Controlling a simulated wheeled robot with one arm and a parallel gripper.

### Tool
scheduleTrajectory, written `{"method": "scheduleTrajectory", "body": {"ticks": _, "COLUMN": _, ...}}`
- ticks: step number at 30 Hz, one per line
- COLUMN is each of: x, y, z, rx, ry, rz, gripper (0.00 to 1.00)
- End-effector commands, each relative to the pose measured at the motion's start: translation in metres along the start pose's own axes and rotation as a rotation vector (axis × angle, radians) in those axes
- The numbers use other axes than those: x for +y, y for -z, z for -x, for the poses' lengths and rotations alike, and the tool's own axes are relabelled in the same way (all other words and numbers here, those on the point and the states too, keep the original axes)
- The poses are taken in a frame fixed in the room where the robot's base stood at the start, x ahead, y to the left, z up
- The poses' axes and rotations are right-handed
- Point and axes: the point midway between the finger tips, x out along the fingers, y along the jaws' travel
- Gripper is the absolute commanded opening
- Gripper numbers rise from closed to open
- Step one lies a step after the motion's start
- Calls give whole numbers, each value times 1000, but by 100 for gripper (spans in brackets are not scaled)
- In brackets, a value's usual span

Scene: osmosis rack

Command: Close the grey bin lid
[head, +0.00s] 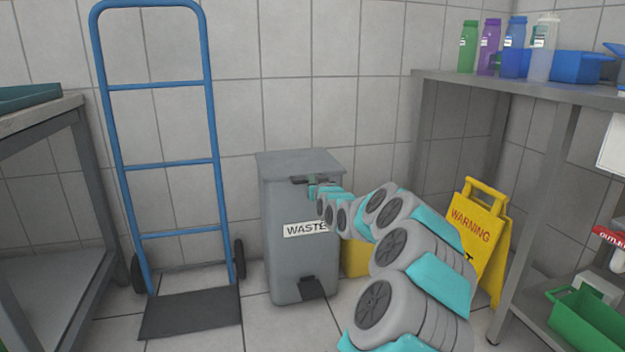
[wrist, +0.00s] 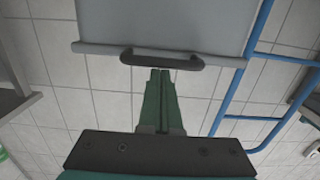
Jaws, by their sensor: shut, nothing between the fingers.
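The grey waste bin (head: 283,251) stands on the floor against the tiled wall. Its grey lid (head: 298,161) lies about level across the top; I see no clear gap under it. A dark handle (head: 301,180) is on the lid's front edge, and the handle also shows in the wrist view (wrist: 162,58). My gripper (head: 312,191) is at the front of the bin by the handle. In the wrist view my gripper (wrist: 160,72) has its fingers together and empty, tips right by the handle. I cannot tell whether they touch it.
A blue hand truck (head: 160,163) stands left of the bin. A yellow warning sign (head: 484,225) is to the right, beside a metal table (head: 520,85) with bottles. A dark pedal (head: 312,287) is at the bin's foot. Another bench (head: 40,122) is at far left.

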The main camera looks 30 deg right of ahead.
Motion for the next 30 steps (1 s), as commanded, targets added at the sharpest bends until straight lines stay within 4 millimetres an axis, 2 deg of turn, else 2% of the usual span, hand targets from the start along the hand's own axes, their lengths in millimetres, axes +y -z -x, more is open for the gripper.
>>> {"method": "scheduleTrajectory", "body": {"ticks": 1, "x": -4, "y": -34, "z": 0, "rx": -63, "ry": 8, "rz": -13, "gripper": 0}}
{"method": "scheduleTrajectory", "body": {"ticks": 5, "x": -5, "y": -22, "z": 1, "rx": -58, "ry": 8, "rz": -13, "gripper": 0}}
{"method": "scheduleTrajectory", "body": {"ticks": 13, "x": -9, "y": 32, "z": 6, "rx": -17, "ry": 4, "rz": -3, "gripper": 0}}
{"method": "scheduleTrajectory", "body": {"ticks": 30, "x": -7, "y": 1, "z": 64, "rx": 0, "ry": 2, "rz": 0, "gripper": 0}}
